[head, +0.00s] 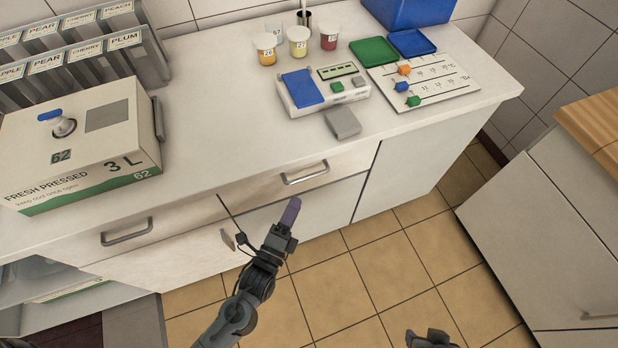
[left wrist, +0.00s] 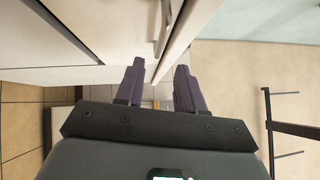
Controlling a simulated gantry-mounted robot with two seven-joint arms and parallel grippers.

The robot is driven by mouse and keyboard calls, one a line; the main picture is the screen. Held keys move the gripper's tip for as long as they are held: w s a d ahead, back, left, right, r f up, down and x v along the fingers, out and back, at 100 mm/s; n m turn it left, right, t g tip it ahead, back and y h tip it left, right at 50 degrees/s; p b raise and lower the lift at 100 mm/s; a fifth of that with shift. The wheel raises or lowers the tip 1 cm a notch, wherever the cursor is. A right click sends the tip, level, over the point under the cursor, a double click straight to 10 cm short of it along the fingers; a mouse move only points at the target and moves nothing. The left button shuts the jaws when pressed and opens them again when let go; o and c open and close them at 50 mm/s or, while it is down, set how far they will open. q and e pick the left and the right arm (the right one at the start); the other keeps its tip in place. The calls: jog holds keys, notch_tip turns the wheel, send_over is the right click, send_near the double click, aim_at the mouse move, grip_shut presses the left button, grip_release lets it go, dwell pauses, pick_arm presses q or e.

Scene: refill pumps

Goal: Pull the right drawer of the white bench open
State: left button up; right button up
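The white bench (head: 190,170) runs across the head view. Its right drawer (head: 262,190) looks closed, its front about flush with the bench, and carries a grey bar handle (head: 305,173). My left gripper (head: 291,208) is in front of the bench, below and a little left of that handle and apart from it. In the left wrist view my left gripper (left wrist: 158,85) has its two dark fingers spread with nothing held between them. A metal bar handle (left wrist: 160,30) shows ahead of the fingers. Only a part of my right gripper (head: 430,340) shows at the bottom edge.
The left drawer has its own handle (head: 127,232). A small door handle (head: 228,240) sits left of my left gripper. A juice box (head: 85,145), small cups (head: 298,42), a scale (head: 322,88) and a numbered board (head: 440,85) stand on top. Tiled floor (head: 400,265) in front is clear.

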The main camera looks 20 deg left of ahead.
pick_arm(q)
jog(key=w+r+b, duration=0.1)
jog(key=w, duration=0.7)
jog(key=shift+w+d+b, duration=0.25)
jog(key=shift+w+b, duration=0.1)
grip_shut()
